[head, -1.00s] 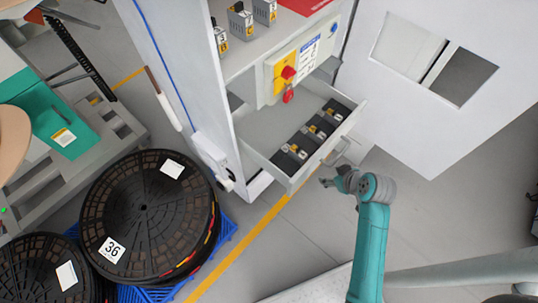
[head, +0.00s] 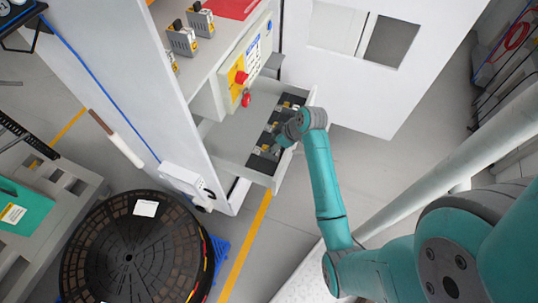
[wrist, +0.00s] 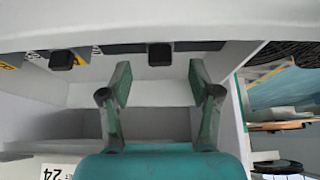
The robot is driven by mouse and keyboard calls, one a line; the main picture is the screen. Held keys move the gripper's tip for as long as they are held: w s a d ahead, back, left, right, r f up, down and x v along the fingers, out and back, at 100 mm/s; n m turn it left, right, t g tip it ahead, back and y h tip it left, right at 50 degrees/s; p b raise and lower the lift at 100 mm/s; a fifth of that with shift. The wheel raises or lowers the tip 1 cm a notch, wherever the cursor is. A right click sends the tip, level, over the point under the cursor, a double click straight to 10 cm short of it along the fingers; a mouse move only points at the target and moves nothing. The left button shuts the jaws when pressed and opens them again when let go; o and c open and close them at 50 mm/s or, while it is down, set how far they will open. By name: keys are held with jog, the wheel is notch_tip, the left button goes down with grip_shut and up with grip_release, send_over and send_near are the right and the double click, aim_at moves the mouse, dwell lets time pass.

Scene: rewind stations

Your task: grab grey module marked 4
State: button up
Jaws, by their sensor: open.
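Several grey modules with black knobs and yellow labels stand on the cabinet's upper shelf, one of them (head: 182,40) near its front edge and another (head: 201,19) behind it. Their numbers are too small to read here, so I cannot tell which is marked 4. My gripper (wrist: 158,78) is open with nothing between its fingers in the wrist view. In the head view it is over the open drawer below the shelf, mostly hidden by my wrist. Black knobs (wrist: 158,54) and partly cut-off grey bodies show beyond the fingers in the wrist view.
The pulled-out drawer (head: 231,160) holds several dark modules (head: 263,158) with yellow marks. A control panel with a red button (head: 241,77) sticks out above it. A white door (head: 345,90) stands open at right.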

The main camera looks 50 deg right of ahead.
jog(key=shift+s+x, duration=0.2)
jog(key=shift+x, duration=2.6)
jog(key=shift+f, duration=0.1)
grip_shut()
